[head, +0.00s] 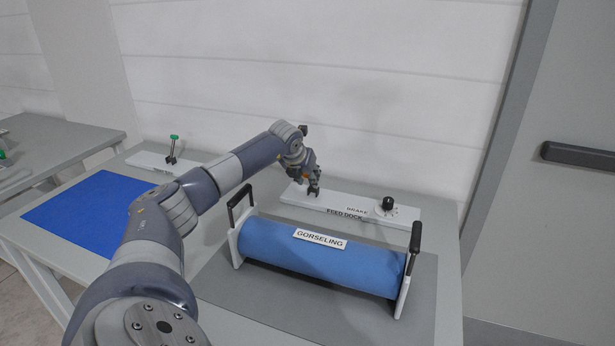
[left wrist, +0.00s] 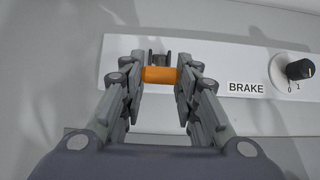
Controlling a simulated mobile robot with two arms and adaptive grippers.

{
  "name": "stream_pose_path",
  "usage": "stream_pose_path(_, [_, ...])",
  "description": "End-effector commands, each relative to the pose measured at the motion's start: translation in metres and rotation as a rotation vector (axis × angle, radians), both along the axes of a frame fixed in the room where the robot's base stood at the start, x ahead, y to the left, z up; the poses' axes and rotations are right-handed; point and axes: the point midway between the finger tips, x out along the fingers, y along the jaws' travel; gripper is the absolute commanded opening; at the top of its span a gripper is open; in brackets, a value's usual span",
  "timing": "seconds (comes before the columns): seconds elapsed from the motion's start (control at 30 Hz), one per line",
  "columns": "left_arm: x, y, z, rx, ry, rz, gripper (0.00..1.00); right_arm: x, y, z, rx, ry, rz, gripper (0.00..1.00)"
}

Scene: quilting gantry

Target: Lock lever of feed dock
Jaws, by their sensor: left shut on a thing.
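The feed dock is a long white plate (head: 362,208) at the back of the table, with FEED DOCK and BRAKE labels. Its lever has an orange cylindrical grip (left wrist: 160,74), with a dark bracket (left wrist: 159,57) just beyond it on the plate. My left gripper (head: 314,188) is over the left part of this plate. In the left wrist view its two fingers (left wrist: 161,80) are shut on the orange grip from both sides. The lever's lower part is hidden by the gripper. My right gripper is not in view.
A black brake knob (head: 388,204) stands at the plate's right. In front lies a blue roll (head: 320,258) labelled GORSELING in a cradle with upright black handles. A green-topped lever (head: 174,146) on another white plate and a blue sheet (head: 88,212) are at the left.

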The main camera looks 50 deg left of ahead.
Motion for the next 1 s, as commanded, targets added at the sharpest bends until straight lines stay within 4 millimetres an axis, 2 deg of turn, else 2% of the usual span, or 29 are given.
stream_pose_path(0.03, [-0.003, -0.004, -0.01, -0.008, 0.023, -0.002, 0.0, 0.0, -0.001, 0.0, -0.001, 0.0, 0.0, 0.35])
stream_pose_path(0.2, [-0.003, -0.004, -0.01, -0.009, 0.023, -0.003, 0.0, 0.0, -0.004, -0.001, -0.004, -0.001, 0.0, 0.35])
stream_pose_path(0.23, [-0.003, -0.004, -0.01, -0.009, 0.023, -0.003, 0.33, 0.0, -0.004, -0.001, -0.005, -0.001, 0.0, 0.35])
stream_pose_path(0.3, [-0.003, -0.004, -0.01, -0.008, 0.022, -0.003, 0.49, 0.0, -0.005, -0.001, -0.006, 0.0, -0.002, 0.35])
stream_pose_path(0.77, [-0.005, -0.002, 0.002, -0.001, 0.007, 0.0, 0.5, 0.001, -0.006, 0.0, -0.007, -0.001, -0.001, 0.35])
stream_pose_path(1.0, [-0.023, -0.012, 0.03, 0.001, 0.008, -0.001, 0.5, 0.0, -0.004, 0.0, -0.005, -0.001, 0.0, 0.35])
